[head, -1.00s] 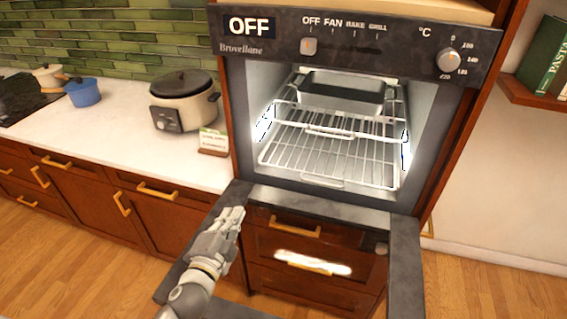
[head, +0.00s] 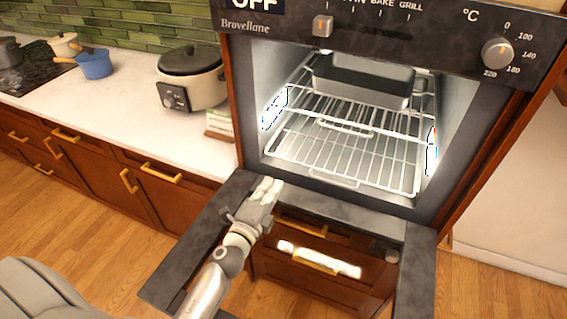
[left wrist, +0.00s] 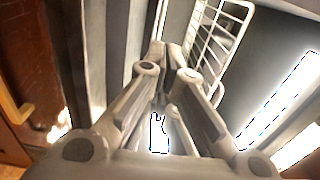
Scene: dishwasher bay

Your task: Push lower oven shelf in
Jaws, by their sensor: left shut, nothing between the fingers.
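The lower oven shelf (head: 345,157) is a wire rack inside the lit oven (head: 470,150), with its front edge near the oven's mouth. Part of a wire rack (left wrist: 222,38) also shows in the left wrist view, beyond and right of the fingers. My left gripper (head: 268,187) is shut and empty. It is above the open oven door (head: 208,232), just in front of the left side of the oven's mouth, and looks apart from the shelf. In the left wrist view its fingertips (left wrist: 167,48) are close together. My right gripper is not in view.
An upper rack (head: 350,112) holds a dark baking pan (head: 362,82). Drawers (head: 320,265) show through or below the lowered door. A slow cooker (head: 190,80) and a small sign (head: 220,124) stand on the left counter.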

